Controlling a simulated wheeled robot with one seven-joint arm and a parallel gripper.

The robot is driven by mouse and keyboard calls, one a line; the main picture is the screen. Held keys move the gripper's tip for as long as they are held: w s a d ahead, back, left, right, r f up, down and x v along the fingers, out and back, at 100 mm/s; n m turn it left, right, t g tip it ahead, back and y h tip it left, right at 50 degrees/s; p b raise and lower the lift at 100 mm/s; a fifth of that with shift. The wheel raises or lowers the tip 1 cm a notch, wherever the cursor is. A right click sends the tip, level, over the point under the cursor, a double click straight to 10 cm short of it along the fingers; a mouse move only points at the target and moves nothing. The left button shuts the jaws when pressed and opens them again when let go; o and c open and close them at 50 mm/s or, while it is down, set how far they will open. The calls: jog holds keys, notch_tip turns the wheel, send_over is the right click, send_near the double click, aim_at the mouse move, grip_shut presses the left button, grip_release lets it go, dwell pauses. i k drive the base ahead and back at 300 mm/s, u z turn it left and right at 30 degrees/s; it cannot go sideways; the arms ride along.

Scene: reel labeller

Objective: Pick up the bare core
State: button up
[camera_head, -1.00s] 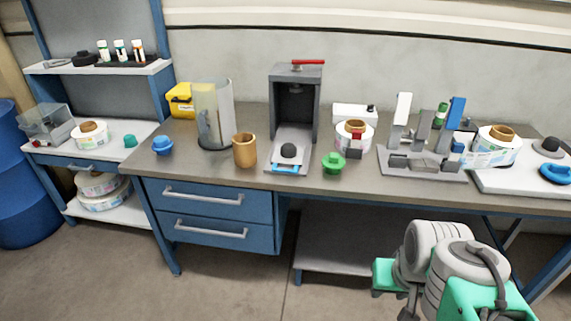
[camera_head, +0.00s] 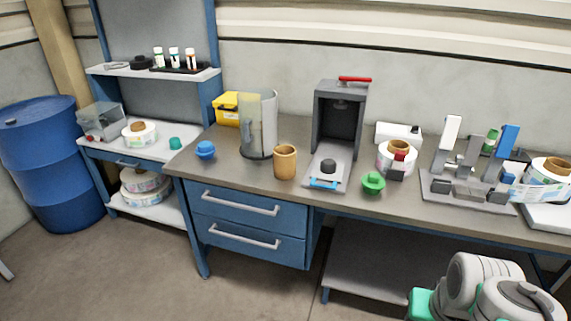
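The bare core (camera_head: 285,163) is a brown cardboard tube. It stands upright and open at the top on the grey bench, right of a clear upright cylinder and left of the grey press. No label web is seen on it, and nothing touches it from my side. Part of my arm shows at the lower right corner, in front of the bench and well apart from the core. My gripper itself is not in the picture.
The clear cylinder (camera_head: 258,125) stands close behind and left of the core. The grey press (camera_head: 341,115) is at its right. A blue knob (camera_head: 205,150) and green knob (camera_head: 373,182) stand near the front edge. Floor before the blue drawers (camera_head: 245,222) is clear.

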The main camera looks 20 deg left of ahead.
aim_at(285, 162)
jog(key=k, duration=0.65)
jog(key=u, duration=0.7)
jog(key=i, duration=0.6)
jog(key=u, duration=1.05)
jog(key=i, duration=1.25)
jog(key=z, duration=0.15)
